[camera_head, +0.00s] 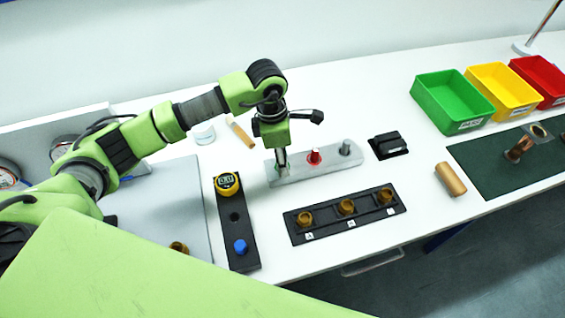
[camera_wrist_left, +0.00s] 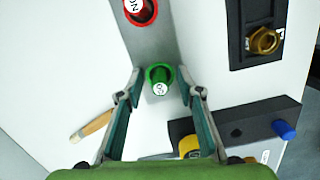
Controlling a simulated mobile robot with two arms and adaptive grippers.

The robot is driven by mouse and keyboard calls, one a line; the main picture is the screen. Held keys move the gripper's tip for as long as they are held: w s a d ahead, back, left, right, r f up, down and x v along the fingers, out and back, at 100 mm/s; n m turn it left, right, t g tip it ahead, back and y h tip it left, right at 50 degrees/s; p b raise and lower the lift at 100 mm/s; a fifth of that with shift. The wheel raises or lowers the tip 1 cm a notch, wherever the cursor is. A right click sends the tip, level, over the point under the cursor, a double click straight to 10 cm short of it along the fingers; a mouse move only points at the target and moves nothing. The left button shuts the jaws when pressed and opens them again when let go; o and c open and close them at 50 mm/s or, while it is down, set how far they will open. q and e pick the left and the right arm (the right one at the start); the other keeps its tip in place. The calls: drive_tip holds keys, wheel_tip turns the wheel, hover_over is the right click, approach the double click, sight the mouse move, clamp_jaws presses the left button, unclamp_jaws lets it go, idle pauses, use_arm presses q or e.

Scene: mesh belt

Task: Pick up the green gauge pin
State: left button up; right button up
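The green gauge pin (camera_wrist_left: 159,82) stands in the grey rack (camera_wrist_left: 150,45), its round white-labelled top facing the left wrist camera. My left gripper (camera_wrist_left: 163,90) is open, with one finger on each side of the pin and a visible gap to each. In the head view my left gripper (camera_head: 282,162) points down at the left end of the rack (camera_head: 330,165) and mostly hides the green pin. A red gauge pin (camera_head: 314,157) stands mid-rack and also shows in the wrist view (camera_wrist_left: 140,10). My right gripper is not in view.
A grey pin (camera_head: 346,147) stands at the rack's right end. A black strip with a yellow gauge (camera_head: 227,184) and blue knob (camera_head: 240,246) lies front left. A black holder (camera_head: 330,226) with brass fittings lies in front. Green (camera_head: 447,109), yellow and red bins stand right.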

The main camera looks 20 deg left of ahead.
use_arm(q)
clamp_jaws()
drive_tip(key=shift+r, duration=0.1)
